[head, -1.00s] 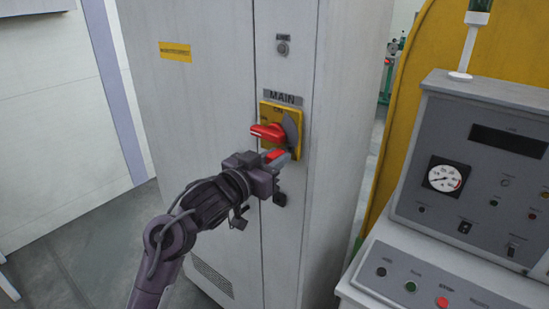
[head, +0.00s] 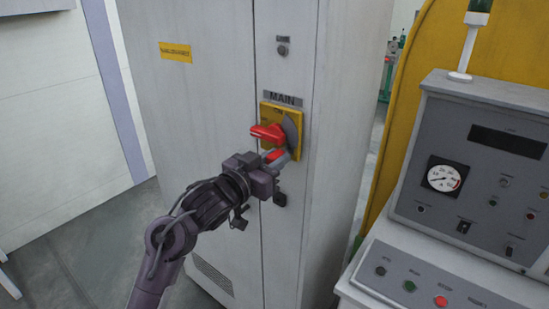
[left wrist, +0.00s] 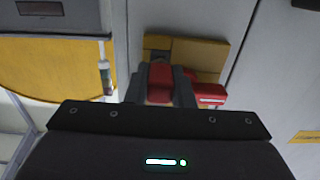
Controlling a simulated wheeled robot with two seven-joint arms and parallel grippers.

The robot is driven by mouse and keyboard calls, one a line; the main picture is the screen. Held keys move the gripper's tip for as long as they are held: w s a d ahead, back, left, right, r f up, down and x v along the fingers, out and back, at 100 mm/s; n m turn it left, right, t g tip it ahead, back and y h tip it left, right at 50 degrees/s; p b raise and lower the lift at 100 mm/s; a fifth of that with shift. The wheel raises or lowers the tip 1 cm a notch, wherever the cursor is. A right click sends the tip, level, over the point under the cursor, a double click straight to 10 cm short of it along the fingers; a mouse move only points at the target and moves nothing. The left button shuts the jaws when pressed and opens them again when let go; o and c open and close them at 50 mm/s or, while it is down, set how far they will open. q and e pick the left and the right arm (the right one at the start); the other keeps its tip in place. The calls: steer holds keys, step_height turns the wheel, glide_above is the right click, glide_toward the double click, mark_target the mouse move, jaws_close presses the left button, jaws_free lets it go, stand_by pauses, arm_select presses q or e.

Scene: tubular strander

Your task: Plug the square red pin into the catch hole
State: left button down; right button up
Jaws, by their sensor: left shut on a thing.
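The square red pin (head: 275,156) is held between the fingers of my left gripper (head: 278,158), just below the red switch handle (head: 266,133). In the left wrist view the red pin (left wrist: 160,82) sits between the two dark fingers (left wrist: 160,90), in front of the yellow switch plate (left wrist: 205,52). The handle (left wrist: 207,93) shows beside the right finger there. A grey catch piece (head: 291,127) is on the plate at the handle's right. I cannot make out the catch hole, or whether the pin touches the plate. My right gripper is not in view.
The plate is on the front of a tall grey cabinet (head: 220,120) under a MAIN label (head: 283,99). A dark latch (head: 280,199) sits just below my gripper. A control console (head: 450,180) stands to the right. Bare floor (head: 85,240) shows at lower left.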

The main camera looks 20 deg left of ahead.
arm_select(q)
steer(key=shift+x, duration=1.05)
steer(key=c, duration=1.2)
jaws_free()
steer(key=shift+o, duration=0.2)
